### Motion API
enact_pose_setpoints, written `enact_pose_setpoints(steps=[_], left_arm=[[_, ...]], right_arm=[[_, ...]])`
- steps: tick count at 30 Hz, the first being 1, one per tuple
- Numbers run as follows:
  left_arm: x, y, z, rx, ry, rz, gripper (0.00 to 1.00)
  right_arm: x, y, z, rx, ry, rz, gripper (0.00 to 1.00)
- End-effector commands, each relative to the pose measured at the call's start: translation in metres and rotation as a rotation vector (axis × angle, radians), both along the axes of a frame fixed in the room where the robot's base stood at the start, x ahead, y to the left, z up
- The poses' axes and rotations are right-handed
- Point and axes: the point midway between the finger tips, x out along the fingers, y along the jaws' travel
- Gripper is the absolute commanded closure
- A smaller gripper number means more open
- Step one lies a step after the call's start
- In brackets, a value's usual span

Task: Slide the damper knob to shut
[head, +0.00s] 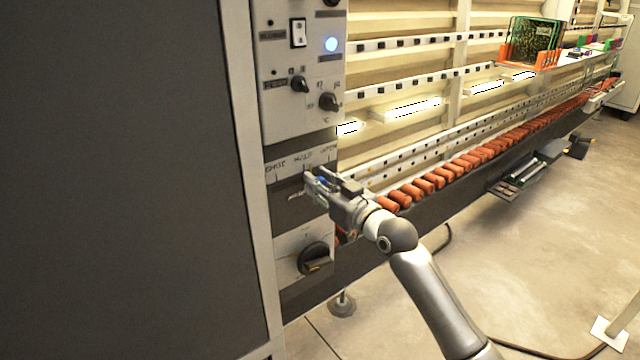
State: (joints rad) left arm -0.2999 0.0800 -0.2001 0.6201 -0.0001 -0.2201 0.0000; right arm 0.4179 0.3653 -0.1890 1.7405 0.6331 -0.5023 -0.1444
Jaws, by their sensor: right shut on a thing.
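The damper panel (285,168) is a strip on the washer's narrow front, with small lettering above a horizontal slot; the left word looks like "CLOSE" and the right one like "OPEN". My right gripper (310,184) is at the right part of this slot, its fingers against the panel. It is shut on the damper knob, which the fingers hide almost wholly. A small blue spot shows between the fingers. My left gripper is not in view.
Above are two black dials (328,101), a white switch (298,32) and a lit blue button (331,44). A large black knob (314,258) sits below the slot. A row of orange rollers (440,178) runs to the right. The floor at right is mostly clear.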

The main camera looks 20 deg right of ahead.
Motion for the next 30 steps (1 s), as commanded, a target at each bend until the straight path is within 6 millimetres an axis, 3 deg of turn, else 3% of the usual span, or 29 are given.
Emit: enact_pose_setpoints(steps=[4,13,23,24,28,30], left_arm=[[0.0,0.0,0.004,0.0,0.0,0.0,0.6],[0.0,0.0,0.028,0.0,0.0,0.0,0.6],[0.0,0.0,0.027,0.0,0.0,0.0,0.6],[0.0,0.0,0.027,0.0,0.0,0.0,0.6],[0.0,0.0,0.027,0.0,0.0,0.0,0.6],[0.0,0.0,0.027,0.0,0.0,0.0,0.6]], right_arm=[[-0.001,0.004,0.001,0.001,0.001,0.001,1.0],[-0.015,0.041,0.001,0.001,0.004,0.003,1.0],[-0.015,0.043,-0.001,0.0,0.001,0.001,1.0],[-0.015,0.043,-0.001,0.0,0.001,0.001,0.72],[-0.015,0.043,-0.001,0.0,0.001,0.001,0.55],[-0.015,0.043,0.0,0.0,0.001,0.001,0.52]])
